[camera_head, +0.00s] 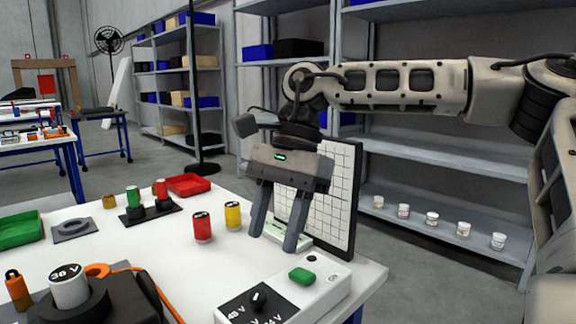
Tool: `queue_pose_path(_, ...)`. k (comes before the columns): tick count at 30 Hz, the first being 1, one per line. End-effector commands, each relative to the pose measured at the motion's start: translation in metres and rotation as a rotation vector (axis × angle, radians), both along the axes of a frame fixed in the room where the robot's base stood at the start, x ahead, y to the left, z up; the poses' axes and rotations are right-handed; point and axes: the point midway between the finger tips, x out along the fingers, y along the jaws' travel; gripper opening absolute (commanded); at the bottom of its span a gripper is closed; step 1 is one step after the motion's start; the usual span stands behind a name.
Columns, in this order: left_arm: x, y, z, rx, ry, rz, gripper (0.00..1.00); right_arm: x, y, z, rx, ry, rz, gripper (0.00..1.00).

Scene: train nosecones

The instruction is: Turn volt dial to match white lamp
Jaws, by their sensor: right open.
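The volt dial (258,299) is a black knob on the dark face of a white control box (318,290) at the front right of the table. Labels reading 48 V and what looks like 24 V show below it; the label between them is cut off. The white lamp (70,291), a white cylinder marked 36 V on top, sits in a black round base at the lower left. My right gripper (274,239) is open and empty, pointing down behind the box, apart from the dial. My left gripper is out of view.
A gridded white board (335,190) stands upright right behind my right gripper. A red cylinder (202,228) and a yellow cylinder (233,215) stand to its left. A green button (302,275) is on the box.

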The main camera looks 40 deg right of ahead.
Motion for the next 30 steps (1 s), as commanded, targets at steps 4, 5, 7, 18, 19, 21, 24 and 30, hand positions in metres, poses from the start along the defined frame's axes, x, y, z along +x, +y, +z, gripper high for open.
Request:
queue_pose_path(4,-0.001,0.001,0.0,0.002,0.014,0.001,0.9,0.004,-0.013,0.035,0.0,-0.004,-0.003,0.46)
queue_pose_path(5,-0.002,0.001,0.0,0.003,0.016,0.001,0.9,0.004,-0.015,0.041,0.0,-0.003,-0.002,0.46)
queue_pose_path(7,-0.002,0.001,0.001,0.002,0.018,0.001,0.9,0.005,-0.02,0.052,0.0,-0.003,0.0,0.46)
queue_pose_path(18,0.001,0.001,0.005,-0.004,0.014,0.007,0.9,0.006,-0.029,0.074,0.0,0.0,0.001,0.46)
queue_pose_path(19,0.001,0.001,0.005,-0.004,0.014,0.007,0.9,0.006,-0.029,0.073,0.0,-0.001,0.002,0.46)
queue_pose_path(21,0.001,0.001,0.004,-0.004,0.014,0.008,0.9,0.006,-0.029,0.073,0.0,-0.001,0.002,0.46)
queue_pose_path(24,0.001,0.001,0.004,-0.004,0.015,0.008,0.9,0.006,-0.029,0.073,0.0,0.0,0.001,0.46)
queue_pose_path(30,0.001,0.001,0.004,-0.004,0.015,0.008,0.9,0.006,-0.029,0.073,0.0,0.0,0.001,0.46)
